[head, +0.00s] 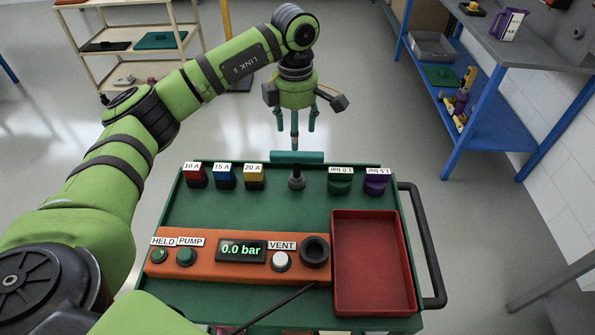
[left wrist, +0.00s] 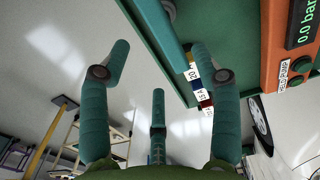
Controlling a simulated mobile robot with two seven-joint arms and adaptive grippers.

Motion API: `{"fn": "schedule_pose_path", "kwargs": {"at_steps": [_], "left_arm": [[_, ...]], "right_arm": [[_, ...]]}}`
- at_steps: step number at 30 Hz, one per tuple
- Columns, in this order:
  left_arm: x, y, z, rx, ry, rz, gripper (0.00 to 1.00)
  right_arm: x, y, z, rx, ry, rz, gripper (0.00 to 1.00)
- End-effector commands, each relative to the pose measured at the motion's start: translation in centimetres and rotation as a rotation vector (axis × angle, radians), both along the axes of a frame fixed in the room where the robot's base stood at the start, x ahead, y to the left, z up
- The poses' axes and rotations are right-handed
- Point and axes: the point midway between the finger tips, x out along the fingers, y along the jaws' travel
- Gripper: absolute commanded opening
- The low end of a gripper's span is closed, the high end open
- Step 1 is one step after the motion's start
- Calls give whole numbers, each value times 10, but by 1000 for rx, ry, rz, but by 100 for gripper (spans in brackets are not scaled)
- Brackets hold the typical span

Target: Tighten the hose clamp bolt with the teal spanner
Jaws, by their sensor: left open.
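My left gripper (head: 295,140) points down above the far edge of the green cart, its teal fingers open with nothing between them. In the left wrist view the spread fingers (left wrist: 157,85) are also empty. Just below the gripper in the head view, a teal crossbar (head: 297,157) sits on a short dark post (head: 297,181) at the back of the cart. The gripper looks apart from it, though the exact gap is hard to judge. I cannot make out a teal spanner or a hose clamp bolt for certain. My right gripper is not in view.
The green cart top (head: 265,203) carries red, blue and yellow fuses, green and purple caps (head: 376,182), and an orange panel (head: 210,270) reading 0.0 bar. An empty red tray (head: 375,300) is at right. A blue-legged bench (head: 500,50) stands back right, a shelf trolley (head: 140,60) back left.

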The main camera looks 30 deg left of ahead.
Motion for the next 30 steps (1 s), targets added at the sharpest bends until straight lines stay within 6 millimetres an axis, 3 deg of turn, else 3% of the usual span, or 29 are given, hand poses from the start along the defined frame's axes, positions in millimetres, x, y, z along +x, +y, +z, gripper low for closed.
{"fn": "schedule_pose_path", "kwargs": {"at_steps": [11,16,26,30], "left_arm": [[-4,-3,-39,0,7,0,63],[-5,-4,-65,-1,4,1,63],[-4,-4,-74,0,0,-1,63],[-4,-4,-74,0,0,-1,7]], "right_arm": [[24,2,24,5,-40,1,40],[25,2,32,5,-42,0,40],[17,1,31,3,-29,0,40],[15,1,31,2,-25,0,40]]}}
